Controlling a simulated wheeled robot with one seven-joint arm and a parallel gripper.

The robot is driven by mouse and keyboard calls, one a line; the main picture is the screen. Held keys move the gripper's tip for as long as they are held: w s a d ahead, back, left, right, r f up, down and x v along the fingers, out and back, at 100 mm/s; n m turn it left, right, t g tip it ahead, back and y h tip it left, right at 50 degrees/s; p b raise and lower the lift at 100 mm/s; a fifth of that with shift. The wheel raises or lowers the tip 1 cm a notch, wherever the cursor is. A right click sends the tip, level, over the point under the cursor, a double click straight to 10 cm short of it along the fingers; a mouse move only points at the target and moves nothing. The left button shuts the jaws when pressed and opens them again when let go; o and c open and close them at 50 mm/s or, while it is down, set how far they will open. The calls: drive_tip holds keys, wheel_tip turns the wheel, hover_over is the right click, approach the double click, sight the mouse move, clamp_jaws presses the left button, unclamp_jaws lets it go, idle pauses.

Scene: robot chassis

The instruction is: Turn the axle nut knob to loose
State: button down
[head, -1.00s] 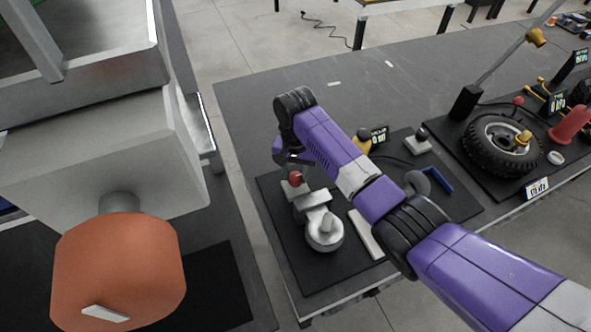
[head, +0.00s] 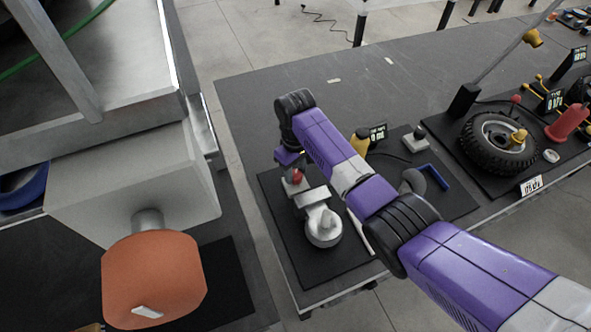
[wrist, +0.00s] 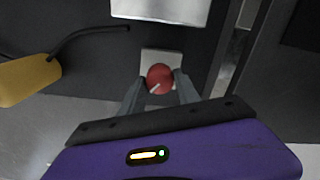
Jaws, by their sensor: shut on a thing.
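A round red knob (wrist: 159,77) with a white pointer line sits on a small pale square base in the wrist view. The pointer slants down and to the left. My gripper (wrist: 160,84) has its two grey fingers on either side of the knob, closed on it. In the head view the red knob (head: 297,177) stands on a black board, just below my gripper (head: 291,166), whose fingers are mostly hidden there. No label naming this knob is readable.
A silver round part (head: 323,227) and a blue handle (head: 437,176) share the black board. A large orange knob (head: 155,275) on a grey box fills the lower left. A tyre (head: 497,141) and a red cone (head: 569,123) stand at the right. The table's far left part is clear.

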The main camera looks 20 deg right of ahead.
sight(295, 174)
drive_tip(key=n, duration=0.3)
drive_tip(key=shift+n, duration=2.1)
drive_tip(key=c, duration=0.9)
unclamp_jaws()
drive_tip(key=shift+r, duration=0.15)
wheel_tip(295, 174, up, 8)
drive_tip(key=shift+f, duration=0.2)
